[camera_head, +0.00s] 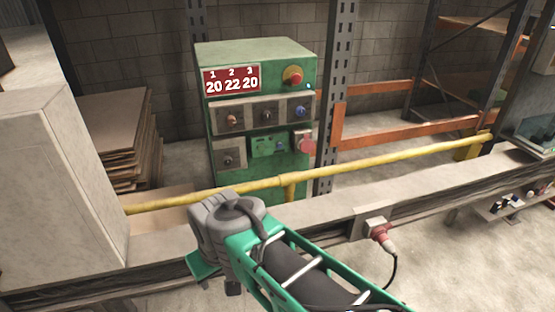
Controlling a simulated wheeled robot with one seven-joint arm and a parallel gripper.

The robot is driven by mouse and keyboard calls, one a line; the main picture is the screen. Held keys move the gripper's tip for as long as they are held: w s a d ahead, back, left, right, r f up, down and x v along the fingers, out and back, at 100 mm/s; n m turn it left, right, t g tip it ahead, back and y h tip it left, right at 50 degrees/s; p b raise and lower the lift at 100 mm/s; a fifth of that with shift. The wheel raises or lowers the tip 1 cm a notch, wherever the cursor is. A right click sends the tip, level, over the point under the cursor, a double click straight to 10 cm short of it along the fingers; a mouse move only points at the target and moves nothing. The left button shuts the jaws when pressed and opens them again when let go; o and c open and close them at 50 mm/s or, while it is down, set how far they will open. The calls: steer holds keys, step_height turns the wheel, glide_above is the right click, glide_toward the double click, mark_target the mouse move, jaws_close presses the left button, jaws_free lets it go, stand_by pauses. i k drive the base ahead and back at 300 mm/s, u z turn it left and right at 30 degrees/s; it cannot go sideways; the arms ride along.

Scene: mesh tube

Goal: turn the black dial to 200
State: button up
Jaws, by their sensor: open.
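A green control cabinet (262,60) stands behind the yellow rail. Its red display (231,80) reads 20, 22 and 20 under the numbers 1, 2 and 3. An upper row holds a reddish dial (232,119), a dark dial (267,116) that looks black, and a bluish dial (300,111). Another dark dial (228,159) sits alone at the lower left. The dials' pointer positions are too small to read. My arm reaches in from the bottom right, and its grey joint is in front of and below the cabinet. My gripper is not visible, and nothing touches the dials.
A yellow rail (345,169) crosses in front of the cabinet, above a low concrete ledge (320,219). A red emergency button (292,76) and a red socket (305,142) are on the cabinet. A pale box (60,185) stands at left, stacked boards (120,130) behind it.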

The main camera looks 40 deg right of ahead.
mark_target(266, 116)
steer(key=z, duration=0.65)
steer(key=k, duration=0.5)
steer(key=u, duration=1.1)
steer(key=i, duration=0.75)
steer(key=z, duration=0.15)
